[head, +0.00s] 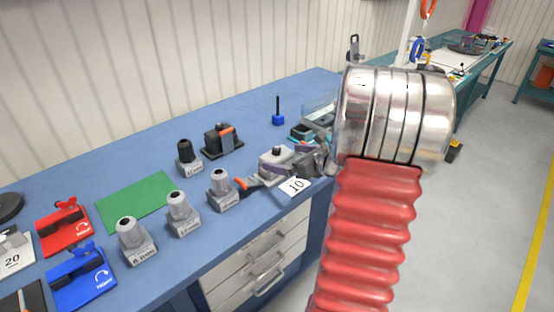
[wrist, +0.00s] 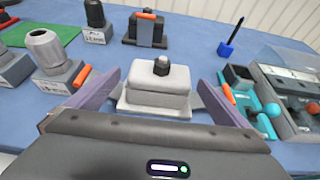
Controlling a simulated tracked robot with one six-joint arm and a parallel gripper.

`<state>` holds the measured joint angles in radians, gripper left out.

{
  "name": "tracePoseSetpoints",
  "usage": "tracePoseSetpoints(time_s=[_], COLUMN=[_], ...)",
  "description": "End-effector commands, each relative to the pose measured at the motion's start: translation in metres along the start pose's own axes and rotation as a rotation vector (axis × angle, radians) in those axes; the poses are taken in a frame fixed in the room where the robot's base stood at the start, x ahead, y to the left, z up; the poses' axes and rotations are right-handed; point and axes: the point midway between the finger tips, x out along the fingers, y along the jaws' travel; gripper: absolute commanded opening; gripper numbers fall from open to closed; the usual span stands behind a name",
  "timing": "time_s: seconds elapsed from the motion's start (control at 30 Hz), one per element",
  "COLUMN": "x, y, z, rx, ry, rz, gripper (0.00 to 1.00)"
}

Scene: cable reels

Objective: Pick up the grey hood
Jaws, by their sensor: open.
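The grey hood (wrist: 158,88) is a light grey, box-like housing with a dark nut on top. It stands upright on the blue bench, in the middle of the wrist view. In the head view the hood (head: 275,160) sits near the bench's front edge, partly hidden by my arm. My gripper (wrist: 160,97) is open, with one finger to the left of the hood and one to its right. I cannot tell whether either finger touches it.
A black housing with an orange lever (head: 222,140) stands behind. Several grey connectors (head: 178,213) line the bench to the left, by a green mat (head: 137,200). A tray (wrist: 290,85) of teal parts and a blue pen stand (wrist: 225,49) are to the right.

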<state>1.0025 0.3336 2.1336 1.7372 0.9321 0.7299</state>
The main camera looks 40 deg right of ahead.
Motion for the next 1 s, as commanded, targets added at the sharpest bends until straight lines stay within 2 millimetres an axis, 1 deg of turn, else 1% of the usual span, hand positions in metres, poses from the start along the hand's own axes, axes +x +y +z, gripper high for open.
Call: tracePoseSetpoints(time_s=[0.27, 0.37, 0.6, 0.7, 1.0], x=[0.002, 0.010, 0.042, 0.050, 0.052], y=[0.000, 0.001, 0.000, 0.000, 0.000], z=[0.000, 0.001, 0.003, 0.003, 0.004], rx=[0.000, 0.000, -0.002, -0.001, -0.001], ry=[0.000, 0.000, 0.000, 0.001, 0.000], rz=[0.001, 0.003, 0.004, 0.002, 0.001], gripper=[1.00, 1.00, 1.00, 1.00, 1.00])
